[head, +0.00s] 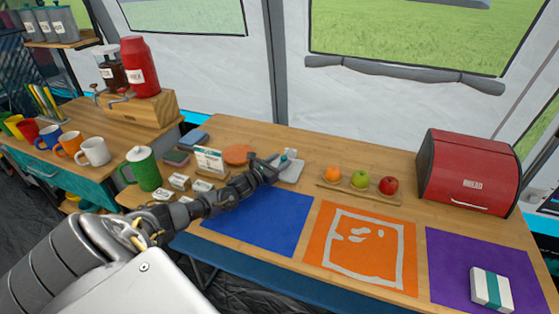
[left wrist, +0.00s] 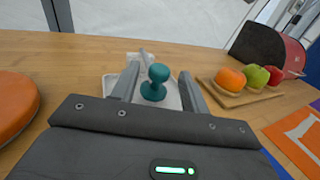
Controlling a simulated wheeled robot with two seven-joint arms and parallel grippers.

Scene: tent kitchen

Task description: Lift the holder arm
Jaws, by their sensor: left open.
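The holder is a small pale grey plate (head: 291,172) on the wooden table, behind the blue mat. A teal knob (left wrist: 156,82) stands up on it, and a pale bar (left wrist: 144,58) shows behind the knob in the left wrist view. My left gripper (head: 280,163) is at the holder. In the left wrist view its two fingers (left wrist: 157,92) are apart, one on each side of the teal knob, with gaps between. The lower part of the holder is partly hidden by the gripper body. My right gripper is not in view.
A wooden board (head: 340,192) with an orange, a green apple and a red apple lies to the right. An orange disc (head: 238,154) lies to the left. Blue (head: 262,222), orange (head: 314,255) and purple (head: 445,265) mats cover the front. A red bread box (head: 468,170) stands far right.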

